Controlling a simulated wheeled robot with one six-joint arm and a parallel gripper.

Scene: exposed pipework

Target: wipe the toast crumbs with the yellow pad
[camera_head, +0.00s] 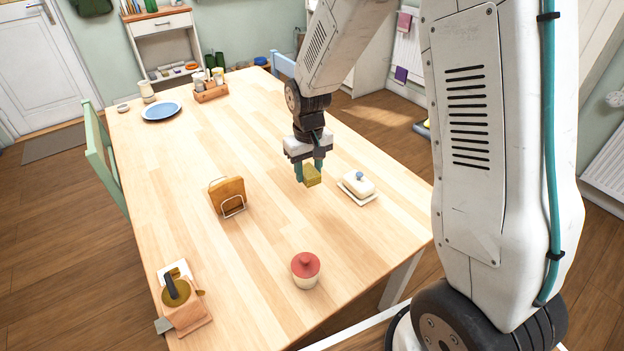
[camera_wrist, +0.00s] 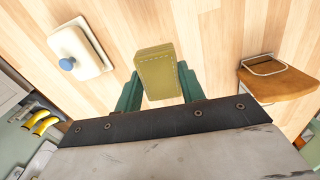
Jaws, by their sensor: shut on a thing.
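My gripper (camera_head: 309,172) is shut on the yellow pad (camera_head: 312,177), a small block between its two green fingers. The pad also shows in the wrist view (camera_wrist: 157,74), with one green finger at each side. In the head view the pad appears to be held above the wooden table (camera_head: 170,160), beside the butter dish; how high cannot be told. I cannot make out any toast crumbs on the table in either view.
A white butter dish (camera_head: 358,186) with a blue knob stands close right of my gripper. A blue plate (camera_head: 161,111) lies far left. The table's middle is clear.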

